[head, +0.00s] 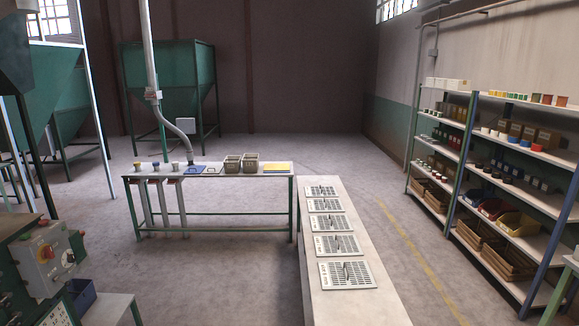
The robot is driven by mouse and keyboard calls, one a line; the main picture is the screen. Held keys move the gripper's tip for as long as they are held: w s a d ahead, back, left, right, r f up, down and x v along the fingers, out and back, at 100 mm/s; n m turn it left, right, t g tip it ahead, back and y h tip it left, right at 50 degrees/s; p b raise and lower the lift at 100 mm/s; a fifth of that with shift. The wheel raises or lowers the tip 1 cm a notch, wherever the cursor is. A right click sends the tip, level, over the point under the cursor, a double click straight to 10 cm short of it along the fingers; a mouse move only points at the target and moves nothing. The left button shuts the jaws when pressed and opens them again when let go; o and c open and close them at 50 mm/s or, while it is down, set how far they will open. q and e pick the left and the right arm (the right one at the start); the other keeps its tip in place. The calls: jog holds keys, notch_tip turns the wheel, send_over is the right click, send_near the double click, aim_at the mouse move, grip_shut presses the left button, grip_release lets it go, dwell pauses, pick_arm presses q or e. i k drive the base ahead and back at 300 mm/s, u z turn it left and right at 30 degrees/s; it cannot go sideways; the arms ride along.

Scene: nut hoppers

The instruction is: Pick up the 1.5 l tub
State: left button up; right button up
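Several small containers stand at the left end of the green-framed bench in the middle distance. They include a small yellowish one (138,165), a bluish one (156,165) and a pale tub-like one (175,166). They are too small for me to read any size marking, so I cannot tell which, if any, is the 1.5 l tub. Neither of my grippers is in view.
The bench (211,177) also bears a blue mat (195,169), two brown crates (233,164) and a yellow sheet (278,167). A pale table (322,302) with slotted plates runs toward me. Stocked shelves (525,203) line the right. The left-centre floor is clear.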

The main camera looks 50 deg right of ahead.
aim_at(232, 164)
jog(key=z, duration=1.1)
jog(key=i, duration=1.7)
jog(key=u, duration=0.25)
jog(key=i, duration=2.2)
jog(key=z, duration=0.55)
jog(key=i, duration=1.55)
jog(key=u, duration=0.8)
jog(key=i, duration=1.05)
jog(key=u, duration=0.3)
